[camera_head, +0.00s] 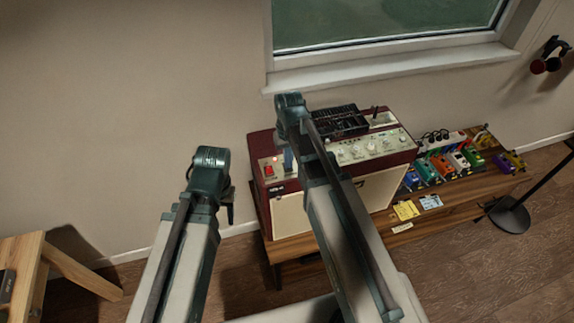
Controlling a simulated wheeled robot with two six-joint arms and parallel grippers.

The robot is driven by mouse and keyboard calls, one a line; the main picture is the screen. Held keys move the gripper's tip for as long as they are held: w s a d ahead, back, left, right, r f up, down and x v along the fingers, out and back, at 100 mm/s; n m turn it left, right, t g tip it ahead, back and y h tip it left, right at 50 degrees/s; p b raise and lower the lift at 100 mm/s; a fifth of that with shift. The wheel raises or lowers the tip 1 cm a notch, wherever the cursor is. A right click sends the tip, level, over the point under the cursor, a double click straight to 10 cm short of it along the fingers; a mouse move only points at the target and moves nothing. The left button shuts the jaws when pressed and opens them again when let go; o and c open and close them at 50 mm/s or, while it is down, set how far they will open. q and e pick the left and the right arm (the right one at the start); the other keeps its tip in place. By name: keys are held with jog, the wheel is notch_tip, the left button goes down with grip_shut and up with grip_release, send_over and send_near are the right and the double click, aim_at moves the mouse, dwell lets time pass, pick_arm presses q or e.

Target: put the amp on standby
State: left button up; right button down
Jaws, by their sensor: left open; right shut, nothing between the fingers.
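The amp (408,148) is a dark red box with a cream front grille and a pale control panel with several knobs. It stands on a wooden bench under the window. A red switch (269,171) shows at the left end of its panel, with a small light above it. My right gripper (288,160) points down at the panel just right of the red switch. It is shut and empty; I cannot tell whether it touches the panel. My arm hides part of the panel and grille. My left gripper (229,205) is open, left of the amp and apart from it.
A black slotted unit (340,120) sits on top of the amp. Several coloured pedals (442,164) stand on the wooden bench (455,205) to the right, with a yellow card (405,210) in front. A black stand (511,216) is at the right. A wooden stool (25,262) is at the lower left.

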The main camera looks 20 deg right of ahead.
jog(key=shift+f, duration=0.2)
jog(key=shift+r, duration=0.15)
notch_tip(320, 180, up, 7)
jog(key=p, duration=0.7)
jog(key=s+a+f+n+b, duration=0.1)
jog(key=s+a+f+b, duration=0.4)
jog(key=s, duration=0.2)
jog(key=s+a+f+n+h+b, duration=0.1)
jog(key=s+a+f+n+b, duration=0.1)
jog(key=s+a+f+b, duration=0.3)
jog(key=shift+s+a, duration=0.25)
jog(key=shift+s, duration=0.9)
jog(key=shift+d+f, duration=0.1)
